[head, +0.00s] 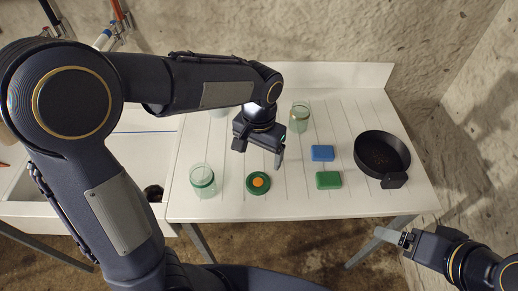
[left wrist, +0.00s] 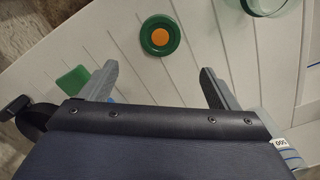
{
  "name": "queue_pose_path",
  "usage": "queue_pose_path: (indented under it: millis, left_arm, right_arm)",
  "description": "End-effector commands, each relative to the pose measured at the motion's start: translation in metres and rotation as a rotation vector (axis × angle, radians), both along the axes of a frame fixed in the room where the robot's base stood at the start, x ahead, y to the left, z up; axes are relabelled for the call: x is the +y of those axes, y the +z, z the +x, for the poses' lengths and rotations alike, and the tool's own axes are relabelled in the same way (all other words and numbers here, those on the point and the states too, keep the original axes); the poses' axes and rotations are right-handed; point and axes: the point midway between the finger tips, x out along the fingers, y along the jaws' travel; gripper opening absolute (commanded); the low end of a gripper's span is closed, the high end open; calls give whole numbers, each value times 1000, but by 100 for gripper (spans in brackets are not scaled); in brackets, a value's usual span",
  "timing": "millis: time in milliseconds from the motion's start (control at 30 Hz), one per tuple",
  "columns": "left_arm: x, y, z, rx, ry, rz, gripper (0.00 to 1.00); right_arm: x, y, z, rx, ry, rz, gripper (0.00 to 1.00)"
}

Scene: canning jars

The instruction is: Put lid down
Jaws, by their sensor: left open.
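A round green lid (head: 258,184) with an orange centre lies flat on the white worktop, near its front edge. It also shows in the left wrist view (left wrist: 160,35), beyond my fingertips and apart from them. My left gripper (head: 259,154) is above the worktop, just behind the lid in the head view. Its fingers are spread with nothing between them, as the left wrist view (left wrist: 157,75) shows. A green-tinted glass jar (head: 202,181) stands left of the lid. Another jar (head: 299,117) stands at the back. My right gripper (head: 393,238) is off the worktop's front right corner; its opening is unclear.
A blue block (head: 322,153) and a green block (head: 328,180) lie right of the lid. A black pan (head: 382,152) sits at the right. Another glass piece (head: 219,112) is partly hidden behind my left arm. The worktop around the lid is bare.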

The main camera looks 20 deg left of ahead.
Motion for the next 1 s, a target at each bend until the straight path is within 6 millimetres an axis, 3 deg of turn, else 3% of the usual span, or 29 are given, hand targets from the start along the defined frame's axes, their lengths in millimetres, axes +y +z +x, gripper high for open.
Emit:
queue_pose_path:
  millis: [233, 367, 467, 700, 833, 1000]
  left_arm:
    - [1, 9, -1, -1, 2, -3, 83]
    - [15, 17, -11, -11, 38, -63, 83]
    - [38, 31, -33, -40, 98, -165, 83]
    - [84, 54, -112, -216, 271, -385, 83]
    - [92, 54, -144, -323, 343, -424, 83]
    - [94, 48, -165, -404, 397, -431, 83]
  right_arm:
    - [0, 0, 0, 0, 0, 0, 80]
    - [0, 0, 0, 0, 0, 0, 80]
    - [0, 0, 0, 0, 0, 0, 80]
    - [0, 0, 0, 0, 0, 0, 80]
    - [0, 0, 0, 0, 0, 0, 80]
    - [0, 0, 0, 0, 0, 0, 80]
